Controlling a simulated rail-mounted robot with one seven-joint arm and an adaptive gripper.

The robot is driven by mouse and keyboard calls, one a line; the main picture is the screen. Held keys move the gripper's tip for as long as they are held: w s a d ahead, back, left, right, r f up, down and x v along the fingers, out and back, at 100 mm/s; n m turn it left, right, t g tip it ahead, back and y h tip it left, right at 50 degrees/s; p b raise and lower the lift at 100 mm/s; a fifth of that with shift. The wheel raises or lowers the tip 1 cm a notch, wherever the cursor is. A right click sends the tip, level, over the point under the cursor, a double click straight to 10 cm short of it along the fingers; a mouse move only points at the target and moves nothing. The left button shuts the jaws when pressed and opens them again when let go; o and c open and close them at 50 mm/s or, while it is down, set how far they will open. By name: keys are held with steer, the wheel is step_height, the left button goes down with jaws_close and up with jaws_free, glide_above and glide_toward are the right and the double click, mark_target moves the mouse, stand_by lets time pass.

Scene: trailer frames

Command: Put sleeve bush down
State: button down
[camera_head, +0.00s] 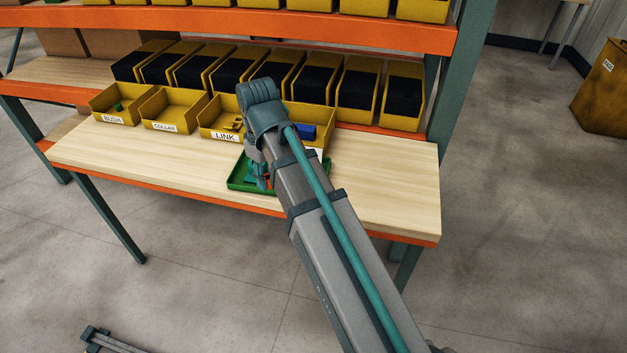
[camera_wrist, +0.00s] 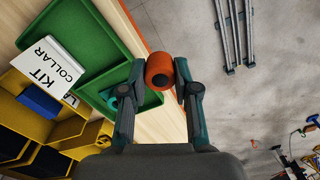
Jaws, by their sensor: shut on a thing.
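The sleeve bush, an orange cylinder with a hole in its end, shows in the wrist view (camera_wrist: 160,71). My gripper (camera_wrist: 160,75) is shut on it, one finger on each side. In the head view my gripper (camera_head: 262,178) is at the green tray (camera_head: 237,178) near the table's front edge, partly hidden by my arm. In the wrist view the green tray (camera_wrist: 92,37) has raised dividers, and the bush appears over its edge side. A teal part (camera_wrist: 121,91) lies in a tray compartment, partly hidden by a finger. I cannot tell the bush's height above the tray.
A white card reading KIT COLLAR (camera_wrist: 48,66) is beside the tray. Yellow bins labelled BUSH (camera_head: 115,118), COLLAR (camera_head: 165,127) and LINK (camera_head: 225,135) stand behind it. A blue part (camera_head: 306,131) is in another bin. The wooden table (camera_head: 390,185) is clear at the right.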

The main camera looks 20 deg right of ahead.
steer(key=w+d+f+p, duration=0.1)
steer(key=w+d+f, duration=0.3)
steer(key=w+d+f+p, duration=0.2)
steer(key=w+d+f, duration=0.2)
steer(key=d, duration=0.1)
steer(key=shift+d+f, duration=0.1)
steer(key=shift+f, duration=0.05)
steer(key=shift+w+d+f, duration=0.35)
steer(key=shift+f, duration=0.2)
steer(key=shift+f+p, duration=0.45)
steer(key=shift+f, duration=1.2)
steer(key=shift+f, duration=0.15)
steer(key=c, duration=1.2)
jaws_free()
steer(key=shift+o, duration=0.2)
step_height(320, 180, up, 12)
steer(key=b, duration=0.2)
steer(key=shift+r, duration=0.2)
steer(key=shift+d, duration=0.1)
